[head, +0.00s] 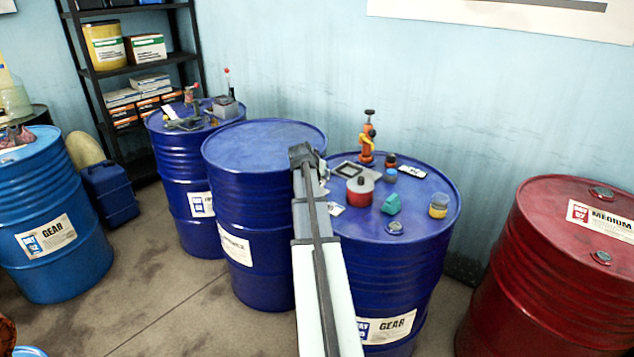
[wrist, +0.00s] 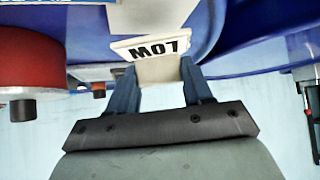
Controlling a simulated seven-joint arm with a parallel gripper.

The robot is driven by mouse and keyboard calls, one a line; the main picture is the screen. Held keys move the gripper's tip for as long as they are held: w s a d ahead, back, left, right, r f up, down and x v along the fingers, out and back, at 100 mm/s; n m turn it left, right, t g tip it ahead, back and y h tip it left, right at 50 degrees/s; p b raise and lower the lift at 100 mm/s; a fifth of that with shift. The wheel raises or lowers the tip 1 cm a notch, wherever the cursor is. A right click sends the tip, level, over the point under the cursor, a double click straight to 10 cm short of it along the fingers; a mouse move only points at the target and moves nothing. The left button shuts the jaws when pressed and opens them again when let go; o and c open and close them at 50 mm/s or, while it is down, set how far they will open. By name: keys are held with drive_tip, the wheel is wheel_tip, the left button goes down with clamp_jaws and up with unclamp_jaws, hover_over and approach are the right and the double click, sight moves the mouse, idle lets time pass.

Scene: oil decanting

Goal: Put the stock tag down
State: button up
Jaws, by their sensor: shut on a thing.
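The stock tag (wrist: 160,58) is a small white card with bold black lettering, which appears inverted in the wrist view and seems to read LOW. My gripper (wrist: 158,80) is shut on it, with one blue-grey finger on each side of the tag. In the head view my arm reaches up to the gap between the two middle blue drums. The fingers and the held tag cannot be made out there behind the wrist. Blue drum surface fills the background beyond the tag in the wrist view. I cannot tell whether the tag touches anything.
The middle blue drum's top (head: 262,143) is bare. A red drum (head: 560,270) stands at right.

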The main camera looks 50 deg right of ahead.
drive_tip(key=shift+f, duration=1.45)
drive_tip(key=shift+f, duration=0.1)
drive_tip(key=o, duration=1)
drive_tip(key=shift+r, duration=0.2)
drive_tip(key=v, duration=1.2)
drive_tip(key=shift+a+f, duration=0.1)
drive_tip(key=shift+w, duration=0.1)
